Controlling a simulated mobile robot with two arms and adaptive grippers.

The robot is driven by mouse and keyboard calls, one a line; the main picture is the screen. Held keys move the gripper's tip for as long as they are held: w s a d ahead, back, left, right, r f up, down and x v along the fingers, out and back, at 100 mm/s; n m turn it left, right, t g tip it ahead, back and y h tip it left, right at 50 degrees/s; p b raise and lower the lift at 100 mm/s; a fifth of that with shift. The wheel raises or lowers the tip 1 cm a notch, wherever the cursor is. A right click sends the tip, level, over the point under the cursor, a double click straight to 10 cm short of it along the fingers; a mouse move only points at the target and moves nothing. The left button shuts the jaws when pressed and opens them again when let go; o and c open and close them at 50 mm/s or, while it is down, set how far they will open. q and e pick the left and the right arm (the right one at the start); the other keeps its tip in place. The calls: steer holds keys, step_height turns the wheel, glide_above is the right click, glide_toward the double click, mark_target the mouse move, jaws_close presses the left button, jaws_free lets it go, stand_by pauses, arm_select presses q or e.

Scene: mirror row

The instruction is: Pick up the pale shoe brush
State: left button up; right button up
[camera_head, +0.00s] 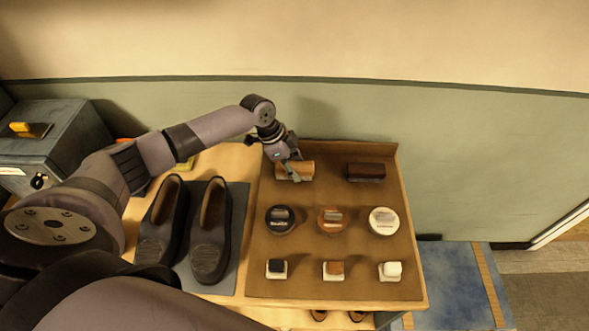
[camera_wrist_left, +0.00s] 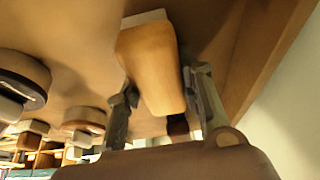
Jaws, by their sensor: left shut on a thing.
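The pale shoe brush (camera_head: 307,168) is a light wooden block at the back left of the brown mat (camera_head: 330,190). My left gripper (camera_head: 291,172) reaches it from above and is shut on it. In the left wrist view the brush (camera_wrist_left: 152,62) lies between the two fingers of my left gripper (camera_wrist_left: 160,90), with its whitish bristle side (camera_wrist_left: 145,18) at the far end. Whether the brush touches the mat or is slightly above it, I cannot tell. My right gripper is not in view.
A dark brown brush (camera_head: 366,172) lies to the right. Three round tins, including a black one (camera_head: 280,219), and three small daubers, including a white one (camera_head: 391,270), stand in rows nearer. Dark shoes (camera_head: 210,235) stand left. A wall (camera_head: 460,150) rises behind.

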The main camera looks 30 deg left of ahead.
mark_target(295, 165)
arm_select(q)
steer(key=shift+r, duration=0.1)
steer(key=shift+c, duration=0.5)
steer(key=shift+r, duration=0.15)
steer(key=shift+w+r, duration=0.1)
steer(key=shift+r, duration=0.25)
step_height(295, 165, up, 19)
steer(key=b, duration=0.4)
steer(key=shift+r, duration=0.2)
steer(key=o, duration=0.7)
steer(key=shift+f, duration=0.1)
steer(key=c, duration=0.5)
